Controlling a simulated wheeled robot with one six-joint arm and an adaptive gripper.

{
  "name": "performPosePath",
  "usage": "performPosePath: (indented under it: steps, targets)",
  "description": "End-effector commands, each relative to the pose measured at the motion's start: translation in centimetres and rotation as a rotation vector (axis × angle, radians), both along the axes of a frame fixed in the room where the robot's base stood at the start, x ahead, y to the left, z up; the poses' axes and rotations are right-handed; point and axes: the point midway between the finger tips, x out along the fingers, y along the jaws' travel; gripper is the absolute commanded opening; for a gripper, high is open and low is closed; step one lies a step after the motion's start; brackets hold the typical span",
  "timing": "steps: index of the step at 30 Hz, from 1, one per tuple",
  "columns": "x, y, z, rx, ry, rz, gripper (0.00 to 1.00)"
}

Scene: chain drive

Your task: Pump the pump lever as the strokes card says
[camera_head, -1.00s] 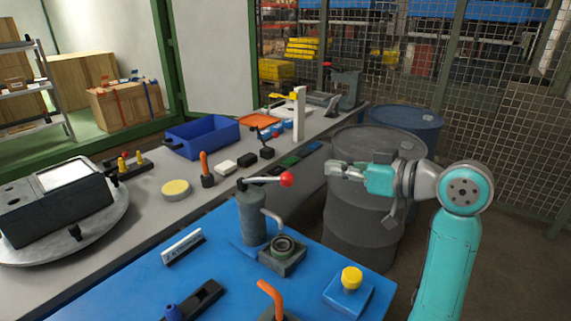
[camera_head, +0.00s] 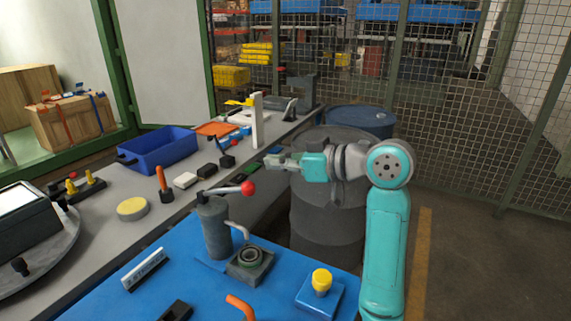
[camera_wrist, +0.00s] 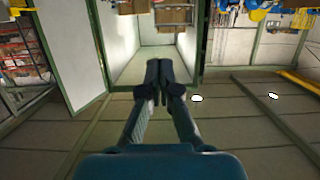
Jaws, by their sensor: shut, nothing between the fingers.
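The pump (camera_head: 215,228) is a grey upright cylinder on the blue bench top, with a curved spout on its right side. Its lever (camera_head: 222,191) lies roughly level and ends in a red ball (camera_head: 248,188) at the right. The strokes card (camera_head: 145,268) appears to be the white strip in a dark stand left of the pump; its text is too small to read. My gripper (camera_head: 268,161) is above and to the right of the red ball, apart from it, pointing left. In the wrist view my gripper's fingers (camera_wrist: 163,85) are together and hold nothing.
A grey fitting (camera_head: 250,264) sits beside the pump under the spout. A yellow button on a blue box (camera_head: 322,281) and an orange handle (camera_head: 240,306) are nearer. A dark drum (camera_head: 327,215) stands behind. The grey bench holds a blue bin (camera_head: 157,150) and small items.

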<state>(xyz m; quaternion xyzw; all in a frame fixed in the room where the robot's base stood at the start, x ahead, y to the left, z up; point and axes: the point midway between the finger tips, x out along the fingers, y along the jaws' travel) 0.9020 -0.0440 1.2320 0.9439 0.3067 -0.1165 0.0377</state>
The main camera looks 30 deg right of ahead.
Motion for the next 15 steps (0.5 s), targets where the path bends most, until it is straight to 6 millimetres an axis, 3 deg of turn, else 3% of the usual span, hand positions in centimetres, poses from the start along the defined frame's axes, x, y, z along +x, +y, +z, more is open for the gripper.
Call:
performPosePath:
  steps: [9,15]
  targets:
    - [4.6,3.5,-1.5,0.0,0.001,0.002,0.0]
    - [4.5,3.2,-4.3,0.001,0.002,0.0,0.0]
